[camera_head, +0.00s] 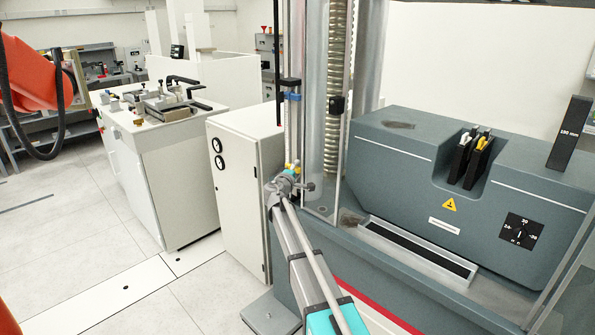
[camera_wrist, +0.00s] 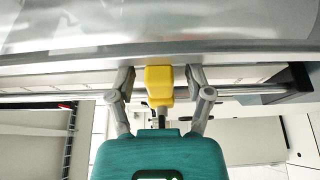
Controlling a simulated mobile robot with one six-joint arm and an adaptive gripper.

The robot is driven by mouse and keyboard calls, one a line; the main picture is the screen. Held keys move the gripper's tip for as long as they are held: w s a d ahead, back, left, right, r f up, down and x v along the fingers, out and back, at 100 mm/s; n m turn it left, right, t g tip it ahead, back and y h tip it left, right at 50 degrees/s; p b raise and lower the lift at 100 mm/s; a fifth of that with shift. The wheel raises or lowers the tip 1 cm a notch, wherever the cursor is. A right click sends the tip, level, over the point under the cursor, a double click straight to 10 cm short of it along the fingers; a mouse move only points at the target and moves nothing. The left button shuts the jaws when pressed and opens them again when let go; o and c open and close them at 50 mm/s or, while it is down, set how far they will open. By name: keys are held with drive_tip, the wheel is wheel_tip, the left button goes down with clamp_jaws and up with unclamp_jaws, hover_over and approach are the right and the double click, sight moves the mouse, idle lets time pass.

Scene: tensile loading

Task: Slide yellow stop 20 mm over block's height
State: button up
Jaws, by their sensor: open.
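The yellow stop (camera_wrist: 158,82) sits between the two fingers of my gripper (camera_wrist: 160,76) in the wrist view. A gap shows on each side of it, so the fingers are open around it and not touching it. In the head view a small bit of the yellow stop (camera_head: 289,166) shows at my gripper (camera_head: 291,178), low on the vertical rod at the frame's left side. A dark upright block (camera_head: 569,134), marked in mm with its number hard to read, stands on the grey machine housing at the right.
A blue stop (camera_head: 291,97) sits higher on the same rod. The testing machine's column and spindle (camera_head: 336,85) stand close to the right of my gripper. A white cabinet (camera_head: 240,185) is close on the left. Grey housing (camera_head: 420,190) fills the right.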

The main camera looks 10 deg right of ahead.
clamp_jaws()
wheel_tip(320, 180, down, 4)
drive_tip(key=b, duration=0.4)
idle(0.3)
unclamp_jaws()
idle(0.4)
drive_tip(key=shift+s+a, duration=0.1)
drive_tip(key=v, duration=1.1)
drive_tip(key=shift+s, duration=0.35)
